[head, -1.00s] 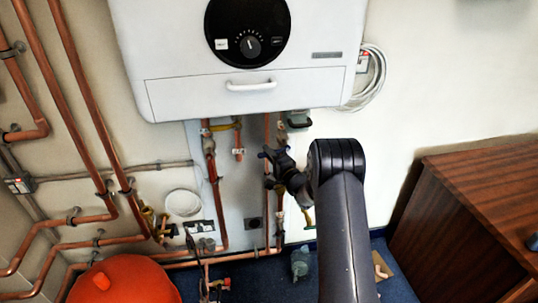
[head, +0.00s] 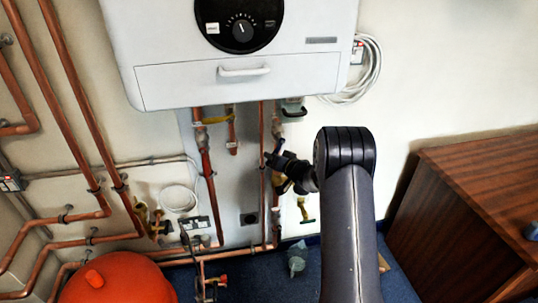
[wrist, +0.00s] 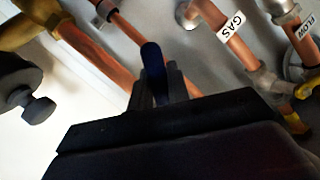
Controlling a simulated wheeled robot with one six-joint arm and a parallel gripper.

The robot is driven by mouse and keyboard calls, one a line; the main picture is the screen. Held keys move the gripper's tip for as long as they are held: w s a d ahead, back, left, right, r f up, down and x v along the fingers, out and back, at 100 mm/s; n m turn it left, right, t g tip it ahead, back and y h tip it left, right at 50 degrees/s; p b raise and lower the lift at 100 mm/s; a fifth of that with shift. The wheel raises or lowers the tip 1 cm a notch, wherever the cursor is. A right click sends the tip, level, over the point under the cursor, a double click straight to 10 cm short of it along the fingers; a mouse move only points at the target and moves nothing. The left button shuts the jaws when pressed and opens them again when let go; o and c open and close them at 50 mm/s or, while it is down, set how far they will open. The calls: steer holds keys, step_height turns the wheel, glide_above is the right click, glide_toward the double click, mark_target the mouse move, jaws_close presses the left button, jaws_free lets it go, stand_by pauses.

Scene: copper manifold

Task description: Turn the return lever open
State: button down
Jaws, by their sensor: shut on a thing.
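A dark blue lever handle (wrist: 151,68) stands between the fingers of my gripper (wrist: 157,88) in the wrist view. The fingers are shut on it, and its tip sticks out past them. A copper pipe (wrist: 140,38) runs diagonally behind the handle. No return label is readable, and the lever's valve body is hidden by my gripper.
Pipes labelled GAS (wrist: 231,27) and FLOW (wrist: 304,30) lie right in the wrist view, with a yellow handle (wrist: 304,91) below. In the head view the white boiler (head: 240,80) hangs above, a red vessel (head: 118,283) stands lower left, and a wooden cabinet (head: 470,210) right.

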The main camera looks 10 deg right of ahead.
steer(key=shift+d+f+n+g+h, duration=0.2)
steer(key=shift+d+n+h, duration=0.35)
steer(key=shift+n, duration=0.2)
steer(key=shift+d+f+n+g+h, duration=0.2)
steer(key=shift+d+n+h, duration=0.25)
steer(key=shift+d+n, duration=0.25)
steer(key=shift+d+f+n+g+h, duration=0.1)
steer(key=shift+d+n+g+h, duration=0.1)
steer(key=shift+d+n+h, duration=0.45)
steer(key=shift+a, duration=0.1)
steer(key=c, duration=1.3)
jaws_free()
steer(key=shift+c, duration=0.2)
steer(key=v, duration=1)
steer(key=shift+s+d, duration=0.2)
steer(key=shift+s, duration=0.15)
steer(key=shift+r, duration=0.1)
